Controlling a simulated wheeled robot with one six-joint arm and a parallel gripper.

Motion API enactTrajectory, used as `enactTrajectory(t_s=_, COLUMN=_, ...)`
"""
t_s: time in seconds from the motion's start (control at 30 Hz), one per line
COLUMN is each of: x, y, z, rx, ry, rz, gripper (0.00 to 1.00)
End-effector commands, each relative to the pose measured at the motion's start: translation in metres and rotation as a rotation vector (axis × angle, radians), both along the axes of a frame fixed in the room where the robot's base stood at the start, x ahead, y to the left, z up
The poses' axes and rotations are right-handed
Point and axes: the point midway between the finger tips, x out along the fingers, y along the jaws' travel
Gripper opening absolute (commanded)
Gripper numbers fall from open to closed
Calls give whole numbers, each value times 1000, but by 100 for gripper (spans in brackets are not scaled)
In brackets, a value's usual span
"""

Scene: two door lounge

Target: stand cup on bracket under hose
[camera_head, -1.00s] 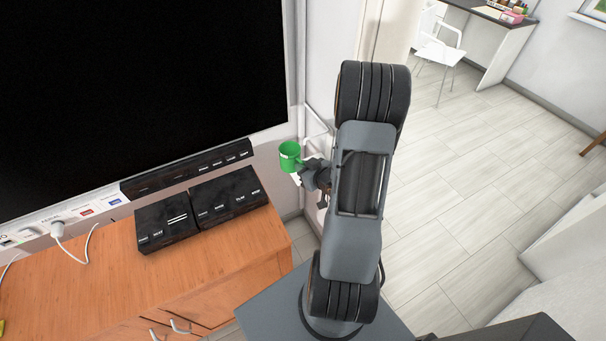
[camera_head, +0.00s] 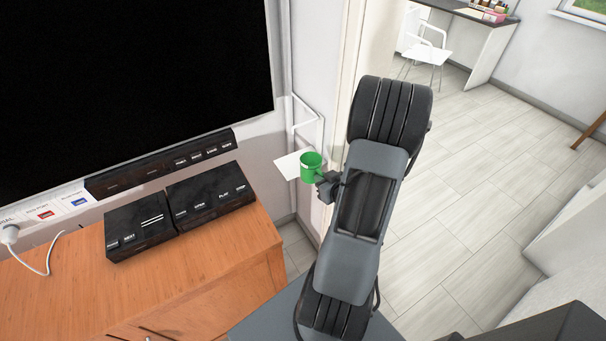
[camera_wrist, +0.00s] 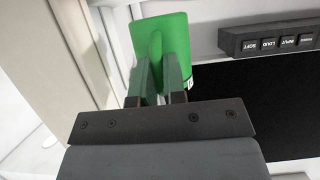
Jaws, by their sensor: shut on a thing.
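A green cup (camera_head: 311,166) is upright in my gripper (camera_head: 327,182), just right of the white bracket plate (camera_head: 288,165) in the head view. It overlaps the plate's right edge there; I cannot tell whether it touches the plate. A white bent tube, likely the hose (camera_head: 318,128), comes off the wall above and behind the plate. In the wrist view the cup (camera_wrist: 163,38) is between the two fingers of my gripper (camera_wrist: 160,75), which are shut on it. The cup's far side is hidden there.
A wooden cabinet (camera_head: 215,270) with black boxes (camera_head: 181,208) stands at the left below a large black screen (camera_head: 120,80). A door frame (camera_head: 352,80) is close behind my arm. Open floor (camera_head: 450,200) lies to the right.

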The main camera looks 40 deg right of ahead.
Motion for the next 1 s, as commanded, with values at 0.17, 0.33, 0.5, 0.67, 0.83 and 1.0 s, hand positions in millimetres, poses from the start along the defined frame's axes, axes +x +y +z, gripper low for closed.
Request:
enactTrajectory(t_s=0.17, x=9, y=0, z=-7, rx=-8, ry=-4, rz=0, gripper=0)
enactTrajectory(t_s=0.33, x=31, y=-1, z=1, rx=-3, ry=-2, rz=-1, gripper=0)
enactTrajectory(t_s=0.5, x=67, y=-6, z=2, rx=-1, ry=-1, rz=-2, gripper=0)
enactTrajectory(t_s=0.67, x=95, y=-10, z=2, rx=-3, ry=-3, rz=-4, gripper=0)
enactTrajectory(t_s=0.83, x=110, y=-13, z=2, rx=-3, ry=-2, rz=-6, gripper=0)
enactTrajectory(t_s=1.0, x=114, y=-13, z=-2, rx=-2, ry=-1, rz=-6, gripper=0)
